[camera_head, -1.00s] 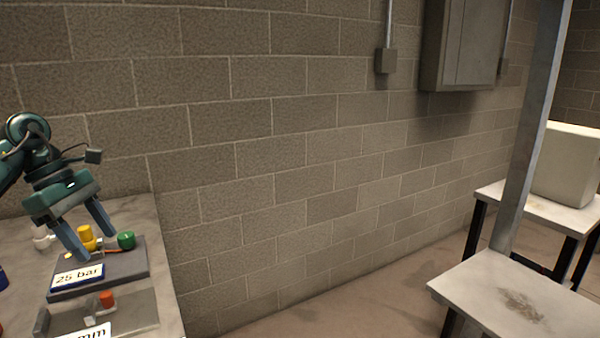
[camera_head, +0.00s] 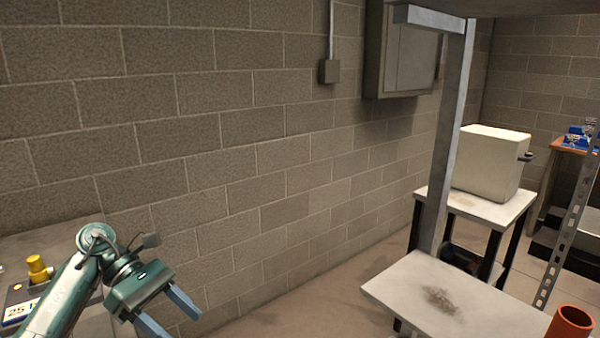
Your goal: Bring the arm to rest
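My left arm comes in from the lower left of the head view. Its gripper (camera_head: 165,313) is open, with its two blue-grey fingers apart and nothing visible between them. It hangs beside the right edge of the left worktop (camera_head: 50,238), in front of the block wall. My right gripper is not in view.
A yellow-capped fitting (camera_head: 38,269) stands on the left worktop, by a partly hidden label. A stained worktop (camera_head: 400,283) with a metal post is at the lower right. An orange cup-like cylinder (camera_head: 570,322) is at the right edge. A white box (camera_head: 490,160) sits on a table behind.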

